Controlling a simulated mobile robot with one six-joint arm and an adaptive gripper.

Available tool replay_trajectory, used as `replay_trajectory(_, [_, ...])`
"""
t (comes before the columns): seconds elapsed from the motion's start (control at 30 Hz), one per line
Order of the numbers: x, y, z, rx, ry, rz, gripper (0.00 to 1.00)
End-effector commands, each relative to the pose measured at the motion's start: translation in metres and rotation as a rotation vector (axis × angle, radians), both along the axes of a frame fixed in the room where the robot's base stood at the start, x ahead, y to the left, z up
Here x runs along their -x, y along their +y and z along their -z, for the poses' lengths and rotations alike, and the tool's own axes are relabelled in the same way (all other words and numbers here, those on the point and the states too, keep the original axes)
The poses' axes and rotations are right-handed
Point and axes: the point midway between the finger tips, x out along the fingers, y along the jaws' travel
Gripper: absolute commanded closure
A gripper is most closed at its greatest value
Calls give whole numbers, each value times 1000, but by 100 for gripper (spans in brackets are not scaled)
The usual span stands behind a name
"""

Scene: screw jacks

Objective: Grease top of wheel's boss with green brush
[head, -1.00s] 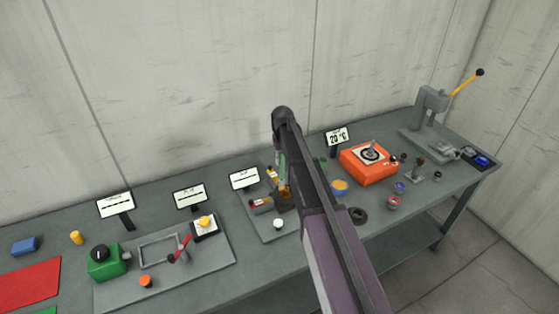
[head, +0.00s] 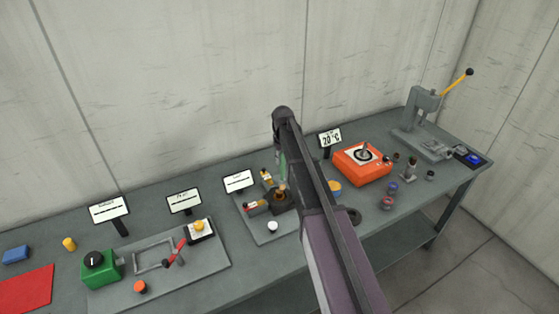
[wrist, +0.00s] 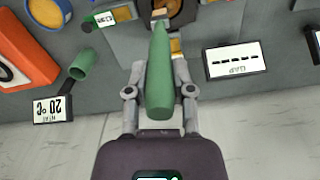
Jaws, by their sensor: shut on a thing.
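My gripper (wrist: 160,92) is shut on the green brush (wrist: 160,75), with its handle between the two fingers. In the wrist view the brush points away from me, toward the top edge. In the head view the brush (head: 284,165) hangs steeply just above a dark block with an orange-brown round part (head: 281,196), which I take to be the wheel. The same dark round part (wrist: 182,10) is cut off at the top of the wrist view. I cannot tell whether the bristles touch the boss.
A green cup (wrist: 82,62) and the 20 °C sign (wrist: 53,109) stand beside the brush. A yellow-filled bowl (wrist: 45,12) and the orange hotplate (head: 362,164) are nearby. Sign stands (head: 238,181) line the bench's back. The lever press (head: 425,125) stands far right.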

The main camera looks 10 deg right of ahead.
Motion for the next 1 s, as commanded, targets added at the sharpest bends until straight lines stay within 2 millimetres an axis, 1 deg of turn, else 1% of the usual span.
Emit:
replay_trajectory(0.1, [-3, -7, 1, 0, 0, 2, 100])
replay_trajectory(0.2, [-3, -11, 1, 0, 0, 1, 100])
replay_trajectory(0.53, [-3, -11, 1, 0, 0, 0, 100])
replay_trajectory(0.77, [3, -13, 2, 0, 1, 0, 100])
replay_trajectory(1.0, [3, -13, 2, 0, 2, 0, 100])
